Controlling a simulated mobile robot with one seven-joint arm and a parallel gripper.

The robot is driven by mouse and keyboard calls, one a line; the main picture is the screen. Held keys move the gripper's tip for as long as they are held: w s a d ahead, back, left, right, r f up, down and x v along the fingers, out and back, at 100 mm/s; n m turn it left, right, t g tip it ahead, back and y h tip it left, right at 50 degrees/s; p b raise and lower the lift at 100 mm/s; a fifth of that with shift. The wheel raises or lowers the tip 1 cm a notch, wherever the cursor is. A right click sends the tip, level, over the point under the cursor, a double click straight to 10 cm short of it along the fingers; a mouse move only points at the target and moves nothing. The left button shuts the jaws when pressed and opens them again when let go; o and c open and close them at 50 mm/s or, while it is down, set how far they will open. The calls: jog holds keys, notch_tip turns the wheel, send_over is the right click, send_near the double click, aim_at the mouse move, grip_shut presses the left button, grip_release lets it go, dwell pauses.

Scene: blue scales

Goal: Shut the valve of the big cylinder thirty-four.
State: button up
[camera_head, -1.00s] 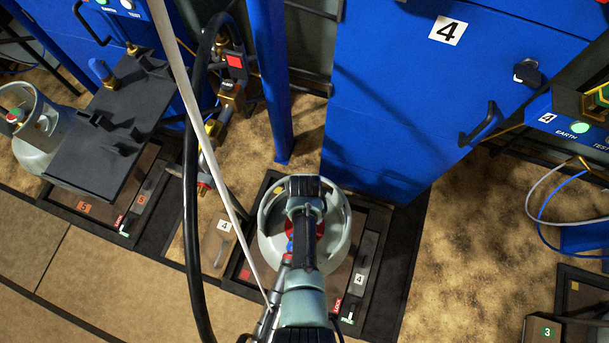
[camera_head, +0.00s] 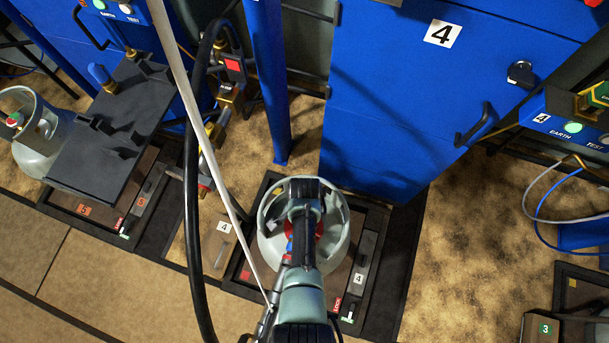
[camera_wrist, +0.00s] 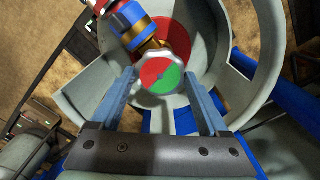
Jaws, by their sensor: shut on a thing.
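The big grey cylinder (camera_head: 342,238) stands upright on the bay marked 4 in the head view. I cannot read a thirty-four on it. Its open collar (camera_wrist: 266,62) surrounds the valve in the wrist view. The valve knob (camera_wrist: 160,76) has a round red and green top. A brass and blue fitting (camera_wrist: 135,25) joins the valve, and a red disc (camera_wrist: 192,42) lies beneath. My gripper (camera_wrist: 162,84) is inside the collar, its two fingers on either side of the knob, shut on it. In the head view my gripper (camera_head: 305,205) hides most of the valve.
A blue cabinet (camera_head: 390,110) marked 4 stands behind the cylinder. A black hose (camera_head: 190,200) and a pale pole cross left of my arm. Another grey cylinder (camera_head: 38,150) stands far left beside a dark tray (camera_head: 105,140). Open floor (camera_head: 470,230) lies to the right.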

jog(key=shift+m, duration=0.8)
jog(key=o, duration=1.2)
jog(key=shift+o, duration=0.2)
notch_tip(320, 180, up, 13)
jog(key=p, duration=0.4)
